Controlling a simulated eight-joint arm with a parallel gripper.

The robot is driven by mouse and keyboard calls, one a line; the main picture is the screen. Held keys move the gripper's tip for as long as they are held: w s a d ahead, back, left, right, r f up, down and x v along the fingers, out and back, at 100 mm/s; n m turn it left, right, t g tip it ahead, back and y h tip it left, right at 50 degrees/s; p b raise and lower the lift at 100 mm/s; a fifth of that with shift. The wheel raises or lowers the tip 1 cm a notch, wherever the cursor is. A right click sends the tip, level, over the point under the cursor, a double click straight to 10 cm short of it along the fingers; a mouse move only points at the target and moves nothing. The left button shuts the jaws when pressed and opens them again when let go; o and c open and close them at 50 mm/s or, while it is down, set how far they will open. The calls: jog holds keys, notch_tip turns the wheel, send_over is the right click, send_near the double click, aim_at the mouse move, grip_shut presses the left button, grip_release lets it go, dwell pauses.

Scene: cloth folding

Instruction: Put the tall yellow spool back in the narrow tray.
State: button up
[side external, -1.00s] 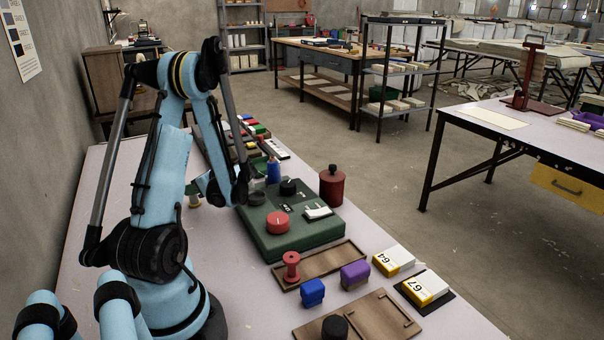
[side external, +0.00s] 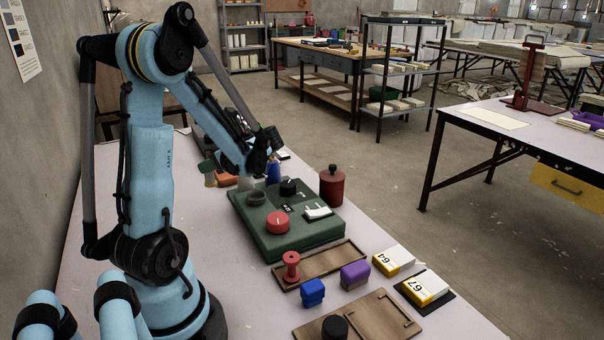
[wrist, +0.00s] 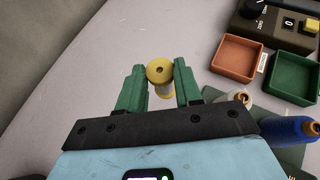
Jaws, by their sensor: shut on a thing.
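The tall yellow spool (wrist: 160,72) has yellow flanges and pale thread; in the wrist view it sits between the two green fingers of my gripper (wrist: 160,88), which is shut on it. In the side view my gripper (side external: 208,168) is at the far left of the table with the spool (side external: 210,180) low in its fingers; whether its foot touches the table I cannot tell. The narrow wooden tray (side external: 334,260) lies nearer the camera, beyond the green box, with a red spool (side external: 291,266) upright at its left end.
A red tray (wrist: 235,57) and blue thread cone (wrist: 290,130) are right of my gripper in the wrist view.

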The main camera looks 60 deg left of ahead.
jog(key=v, duration=0.5)
jog(key=m+t+y, duration=0.2)
jog(key=m+t, duration=0.7)
send_over(336, 265)
notch_tip(336, 265, down, 2)
jog(key=shift+f, duration=3.8)
jog(key=shift+f, duration=0.1)
jog(key=o, duration=1.1)
